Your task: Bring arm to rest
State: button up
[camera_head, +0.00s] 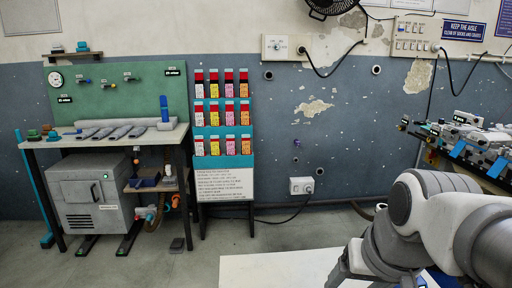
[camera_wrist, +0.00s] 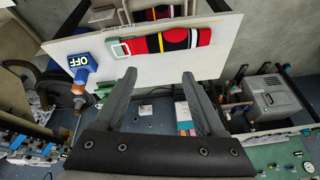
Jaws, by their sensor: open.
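My arm (camera_head: 430,215) reaches in from the right of the head view, over the right end of a white tabletop (camera_head: 275,268). My gripper (camera_wrist: 157,78) shows in the wrist view with two dark fingers spread wide. The gap between them is empty. In the head view my gripper is only partly visible at the bottom edge. Beyond the fingers in the wrist view lies a white board-like surface (camera_wrist: 215,62). On it are a red, black and yellow striped textile (camera_wrist: 178,40), a green piece (camera_wrist: 118,49) and a blue block marked OFF (camera_wrist: 80,66). The fingers appear apart from these.
A workbench with a green pegboard (camera_head: 118,92) and a grey cabinet (camera_head: 92,205) stands at the left. A blue rack (camera_head: 223,165) holds several coloured packets by the wall. A cluttered bench (camera_head: 470,145) stands at the right, behind my arm. Open floor (camera_head: 190,255) lies between.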

notch_tip(320, 180, up, 18)
jog(key=s+a+n+p, duration=0.1)
jog(key=s+p, duration=0.1)
jog(key=p, duration=1.7)
jog(key=shift+s+a+n+t, duration=0.2)
jog(key=shift+s+n+t, duration=0.2)
jog(key=shift+f, duration=0.1)
